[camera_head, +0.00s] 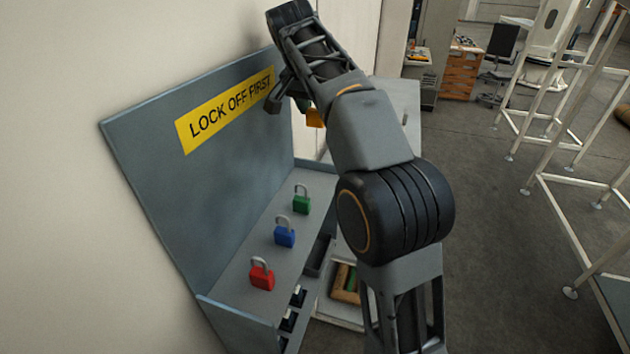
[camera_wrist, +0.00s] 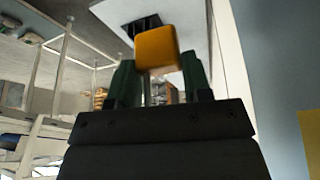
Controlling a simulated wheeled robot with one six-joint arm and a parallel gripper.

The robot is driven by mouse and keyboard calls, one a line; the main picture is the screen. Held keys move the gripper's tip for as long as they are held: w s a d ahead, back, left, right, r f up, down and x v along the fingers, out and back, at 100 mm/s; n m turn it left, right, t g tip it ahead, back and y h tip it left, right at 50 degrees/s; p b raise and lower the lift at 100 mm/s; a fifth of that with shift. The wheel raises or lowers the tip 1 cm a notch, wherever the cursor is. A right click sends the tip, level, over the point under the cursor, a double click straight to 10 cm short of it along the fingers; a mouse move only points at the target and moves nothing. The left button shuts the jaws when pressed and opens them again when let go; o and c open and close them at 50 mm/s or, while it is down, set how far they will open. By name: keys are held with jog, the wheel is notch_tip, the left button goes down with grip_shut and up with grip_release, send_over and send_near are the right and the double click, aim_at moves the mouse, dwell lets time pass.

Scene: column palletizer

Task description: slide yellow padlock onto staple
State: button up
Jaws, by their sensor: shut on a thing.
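The yellow padlock (camera_wrist: 157,50) shows orange-yellow between the two green fingers of my gripper (camera_wrist: 158,84) in the wrist view. My gripper is shut on it. In the head view the padlock (camera_head: 315,117) is a small patch in front of the far end of the board, held up off the shelf, and my arm covers most of the gripper. The padlock's shackle cannot be made out in either view. No staple can be made out for certain; a dark piece (camera_wrist: 142,26) on a pale panel lies just beyond the padlock in the wrist view.
A green padlock (camera_head: 302,204), a blue padlock (camera_head: 285,236) and a red padlock (camera_head: 262,274) stand on the grey shelf below the board (camera_head: 150,130) marked LOCK OFF FIRST. A wooden-edged tray (camera_head: 345,284) sits lower right. White frames (camera_head: 535,120) stand at right, with open floor between.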

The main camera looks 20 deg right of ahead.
notch_tip(320, 180, down, 17)
jog(key=shift+b, duration=0.85)
jog(key=shift+f, duration=0.1)
jog(key=o, duration=1)
jog(key=shift+c, duration=0.2)
jog(key=shift+f, duration=0.1)
